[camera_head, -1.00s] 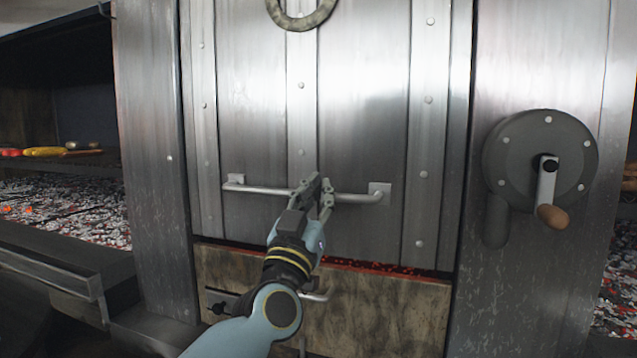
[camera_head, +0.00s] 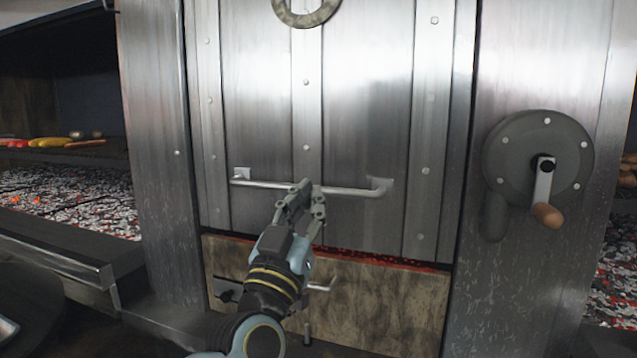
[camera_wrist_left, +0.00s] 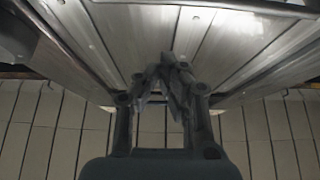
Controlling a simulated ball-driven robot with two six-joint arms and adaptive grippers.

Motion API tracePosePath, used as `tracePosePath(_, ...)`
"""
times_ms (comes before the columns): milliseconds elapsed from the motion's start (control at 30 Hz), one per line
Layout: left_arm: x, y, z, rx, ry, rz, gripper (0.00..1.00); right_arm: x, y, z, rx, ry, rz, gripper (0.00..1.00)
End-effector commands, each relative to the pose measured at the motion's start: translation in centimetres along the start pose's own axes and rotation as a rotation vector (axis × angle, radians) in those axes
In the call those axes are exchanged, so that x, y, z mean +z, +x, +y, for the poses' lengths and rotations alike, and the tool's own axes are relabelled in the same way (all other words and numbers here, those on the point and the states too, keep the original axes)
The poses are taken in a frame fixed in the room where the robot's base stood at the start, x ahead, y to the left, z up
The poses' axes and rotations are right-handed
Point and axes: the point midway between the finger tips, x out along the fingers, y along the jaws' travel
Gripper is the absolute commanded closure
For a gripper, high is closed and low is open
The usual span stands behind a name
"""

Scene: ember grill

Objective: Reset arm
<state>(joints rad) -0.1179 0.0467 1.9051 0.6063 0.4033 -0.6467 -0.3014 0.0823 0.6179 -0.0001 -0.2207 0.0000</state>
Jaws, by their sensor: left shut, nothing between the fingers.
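My left gripper (camera_head: 308,190) is in front of the metal door (camera_head: 262,110), overlapping the middle of its horizontal bar handle (camera_head: 352,191) in the head view. Its fingers are shut with nothing between them. In the left wrist view the closed fingers of the left gripper (camera_wrist_left: 170,75) point toward metal panels (camera_wrist_left: 120,25). Whether the fingers touch the handle cannot be told. My right gripper is not in view.
A crank wheel (camera_head: 520,150) with a wooden knob (camera_head: 547,215) is on the right panel. Below the door is a worn lower panel (camera_head: 390,310) with glowing embers (camera_head: 370,257) along its top. A coal bed (camera_head: 70,198) and a food shelf (camera_head: 60,155) are at left.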

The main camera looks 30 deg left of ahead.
Motion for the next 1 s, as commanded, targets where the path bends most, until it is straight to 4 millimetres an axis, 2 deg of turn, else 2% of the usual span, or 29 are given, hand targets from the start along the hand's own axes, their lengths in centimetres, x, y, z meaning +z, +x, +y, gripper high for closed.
tracePosePath(33, 0.2, -0.9, 0.0, 0.000, 0.001, -0.001, 1.00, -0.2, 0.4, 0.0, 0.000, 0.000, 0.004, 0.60)
tracePosePath(133, 0.1, -1.9, 0.0, 0.000, 0.001, 0.001, 1.00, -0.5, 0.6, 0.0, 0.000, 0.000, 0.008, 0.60)
tracePosePath(400, -0.1, -2.5, 0.0, 0.000, 0.001, 0.001, 1.00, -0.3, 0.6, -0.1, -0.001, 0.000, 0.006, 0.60)
tracePosePath(467, 0.5, -3.0, -0.1, 0.003, 0.007, -0.015, 1.00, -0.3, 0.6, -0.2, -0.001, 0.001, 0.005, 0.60)
tracePosePath(500, 1.5, -3.5, -0.1, 0.007, 0.013, -0.036, 1.00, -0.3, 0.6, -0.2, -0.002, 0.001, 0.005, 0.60)
tracePosePath(567, 3.8, -4.5, -0.1, 0.018, 0.035, -0.085, 1.00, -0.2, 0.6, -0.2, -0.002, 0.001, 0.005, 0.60)
tracePosePath(667, 9.8, -7.6, 0.2, 0.061, 0.086, -0.221, 1.00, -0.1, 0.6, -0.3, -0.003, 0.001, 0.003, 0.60)
tracePosePath(700, 12.5, -9.4, 0.2, 0.084, 0.104, -0.289, 1.00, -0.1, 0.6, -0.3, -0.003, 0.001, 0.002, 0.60)
tracePosePath(767, 16.7, -12.4, 0.3, 0.121, 0.129, -0.398, 1.00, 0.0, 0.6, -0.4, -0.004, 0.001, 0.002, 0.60)
tracePosePath(800, 19.3, -14.7, 0.2, 0.145, 0.142, -0.472, 1.00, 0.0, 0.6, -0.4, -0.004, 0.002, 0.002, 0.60)
tracePosePath(867, 22.8, -18.2, 0.0, 0.178, 0.158, -0.581, 1.00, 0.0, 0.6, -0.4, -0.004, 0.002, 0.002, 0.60)
tracePosePath(900, 25.0, -20.8, -0.2, 0.199, 0.167, -0.656, 1.00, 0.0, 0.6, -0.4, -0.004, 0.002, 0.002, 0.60)
tracePosePath(967, 28.0, -25.0, -0.7, 0.229, 0.179, -0.768, 1.00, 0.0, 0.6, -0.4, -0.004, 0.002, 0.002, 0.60)
tracePosePath(1000, 29.8, -27.8, -1.0, 0.246, 0.186, -0.842, 1.00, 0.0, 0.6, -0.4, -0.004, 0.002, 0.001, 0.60)
